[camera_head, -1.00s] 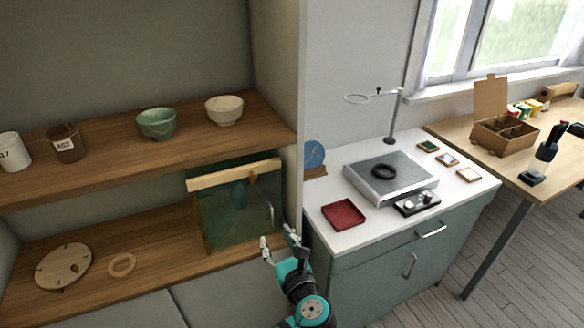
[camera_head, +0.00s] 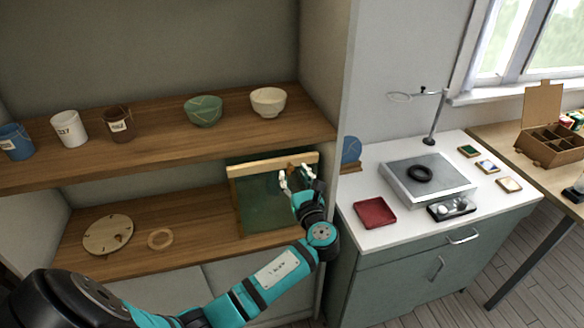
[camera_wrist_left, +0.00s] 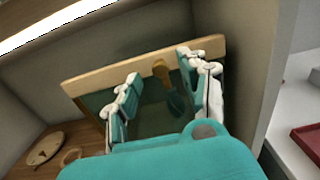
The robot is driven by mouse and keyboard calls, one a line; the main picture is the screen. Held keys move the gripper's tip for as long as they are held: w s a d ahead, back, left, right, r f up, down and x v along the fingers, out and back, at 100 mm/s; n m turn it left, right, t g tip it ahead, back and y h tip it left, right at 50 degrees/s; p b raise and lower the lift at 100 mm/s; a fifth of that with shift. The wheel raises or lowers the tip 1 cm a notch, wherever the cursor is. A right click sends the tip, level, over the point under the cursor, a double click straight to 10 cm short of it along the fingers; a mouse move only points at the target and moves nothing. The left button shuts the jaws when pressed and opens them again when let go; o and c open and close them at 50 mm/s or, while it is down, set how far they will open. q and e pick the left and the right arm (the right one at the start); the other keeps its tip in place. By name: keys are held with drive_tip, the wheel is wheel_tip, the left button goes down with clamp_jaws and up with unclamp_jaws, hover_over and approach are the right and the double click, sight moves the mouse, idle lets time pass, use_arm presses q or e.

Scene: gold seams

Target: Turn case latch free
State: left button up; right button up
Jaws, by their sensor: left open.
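The case (camera_head: 252,205) stands on the lower shelf, a dark green glassy front under a pale wooden top rail (camera_head: 262,167). In the left wrist view the case latch (camera_wrist_left: 161,72), a small brown wooden piece, sits on the rail (camera_wrist_left: 112,77) and hangs down over the front. My left gripper (camera_head: 297,181) is open in front of the case's upper right part. In the left wrist view its two white-tipped fingers (camera_wrist_left: 158,88) stand apart on either side of the latch, and no contact with it shows. In the head view the fingers partly cover the latch. My right gripper is not in view.
A wooden clock-like disc (camera_head: 108,235) and a ring (camera_head: 160,239) lie on the lower shelf left of the case. Bowls and cups, including a green bowl (camera_head: 203,111), stand on the shelf above. The cabinet's side wall (camera_head: 330,120) is close on the right.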

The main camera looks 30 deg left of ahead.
sight(290, 171)
use_arm(q)
drive_tip(key=shift+x, duration=1.45)
drive_tip(key=shift+c, duration=0.3)
clamp_jaws()
